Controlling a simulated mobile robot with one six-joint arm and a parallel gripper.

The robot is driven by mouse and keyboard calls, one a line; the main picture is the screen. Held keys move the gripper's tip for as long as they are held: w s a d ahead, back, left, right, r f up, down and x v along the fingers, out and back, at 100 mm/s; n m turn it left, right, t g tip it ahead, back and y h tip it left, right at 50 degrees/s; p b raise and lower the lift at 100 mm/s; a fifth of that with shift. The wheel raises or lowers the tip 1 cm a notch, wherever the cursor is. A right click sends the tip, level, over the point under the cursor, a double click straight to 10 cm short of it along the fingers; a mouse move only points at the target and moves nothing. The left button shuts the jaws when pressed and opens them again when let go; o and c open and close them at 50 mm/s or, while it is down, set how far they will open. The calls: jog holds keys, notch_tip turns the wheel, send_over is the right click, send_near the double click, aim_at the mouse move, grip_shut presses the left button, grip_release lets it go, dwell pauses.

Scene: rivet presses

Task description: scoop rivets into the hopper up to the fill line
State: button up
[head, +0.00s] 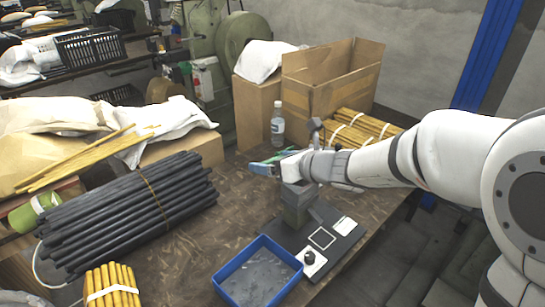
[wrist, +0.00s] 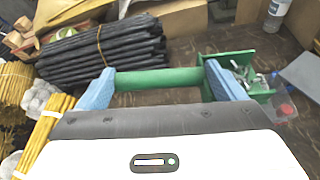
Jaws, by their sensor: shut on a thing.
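My gripper (head: 268,164) is shut on a green scoop (wrist: 158,81). In the wrist view the scoop's handle spans between my two blue fingers (wrist: 160,88). The scoop's open pan is at the right, with several shiny grey rivets in it. In the head view my gripper is above the table, behind and left of a grey upright machine part (head: 297,207), which looks like the hopper. My wrist hides its top, and no fill line shows. A blue tray (head: 222,291) with a grey layer, probably rivets, stands at the front of the table.
The machine part stands on a dark base plate with a black knob (head: 309,257). Dark rods (head: 130,210) lie bundled at the left. A clear bottle (head: 277,128), an open cardboard box (head: 325,85) and yellow rods (head: 365,127) stand behind. The table's middle is bare.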

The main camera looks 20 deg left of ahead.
jog(key=w+d+r+m+g+y+p, duration=0.3)
jog(key=w+r+m+p, duration=0.3)
jog(key=p, duration=1.3)
jog(key=shift+w+d+r+m+g+p, duration=0.35)
jog(key=shift+w+m, duration=0.25)
jog(key=shift+w, duration=0.7)
jog(key=shift+f, duration=0.1)
